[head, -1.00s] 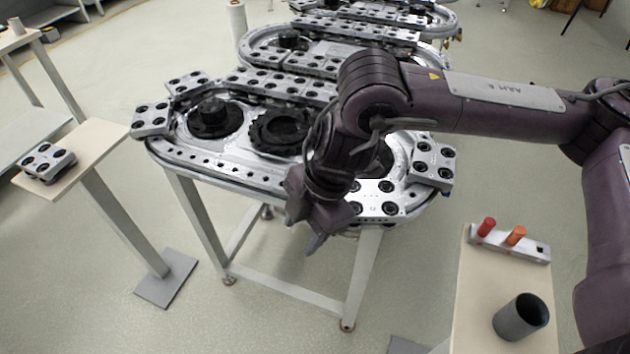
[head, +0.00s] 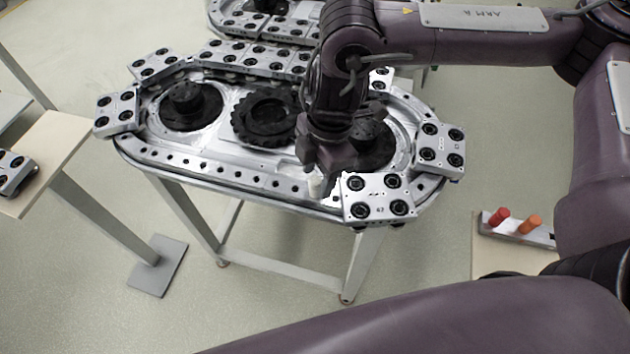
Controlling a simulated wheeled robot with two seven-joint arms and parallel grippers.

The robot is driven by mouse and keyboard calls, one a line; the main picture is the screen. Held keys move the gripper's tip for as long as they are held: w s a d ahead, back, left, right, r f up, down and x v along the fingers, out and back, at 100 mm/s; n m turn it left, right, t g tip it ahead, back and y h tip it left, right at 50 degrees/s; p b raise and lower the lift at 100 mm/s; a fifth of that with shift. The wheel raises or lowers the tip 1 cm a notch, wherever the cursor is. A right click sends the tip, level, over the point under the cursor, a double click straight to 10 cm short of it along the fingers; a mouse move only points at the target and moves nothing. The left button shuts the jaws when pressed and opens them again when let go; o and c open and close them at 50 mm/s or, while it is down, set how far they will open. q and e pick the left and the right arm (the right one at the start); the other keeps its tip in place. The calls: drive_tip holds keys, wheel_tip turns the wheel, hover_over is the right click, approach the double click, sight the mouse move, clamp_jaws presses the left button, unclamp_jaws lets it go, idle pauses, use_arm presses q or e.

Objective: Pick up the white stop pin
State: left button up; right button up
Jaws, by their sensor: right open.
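The white stop pin (head: 315,186) stands upright at the front edge of the ring track (head: 250,181), just left of the front carriage. Only a short part of it shows; its upper end is close under the fingers. My right gripper (head: 322,166) is open and points down over the pin. I cannot tell whether the pin is between the fingers or whether they touch it. My left gripper is not in view.
A numbered carriage (head: 378,197) sits right beside the pin, and another carriage (head: 441,150) is at the track's right end. A holder with a red pin (head: 498,217) and an orange pin (head: 529,224) stands at right. A beige side table (head: 47,150) is at left.

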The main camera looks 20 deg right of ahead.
sight(315, 190)
wheel_tip(315, 190, down, 2)
drive_tip(key=shift+w+a+f, duration=0.1)
drive_tip(key=shift+a+f, duration=0.05)
drive_tip(key=shift+f, duration=0.3)
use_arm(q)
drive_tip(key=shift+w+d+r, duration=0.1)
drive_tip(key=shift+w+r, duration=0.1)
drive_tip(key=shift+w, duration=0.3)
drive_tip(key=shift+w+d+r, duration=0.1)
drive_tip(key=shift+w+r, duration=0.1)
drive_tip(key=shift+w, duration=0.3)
use_arm(e)
clamp_jaws()
drive_tip(key=shift+r, duration=0.1)
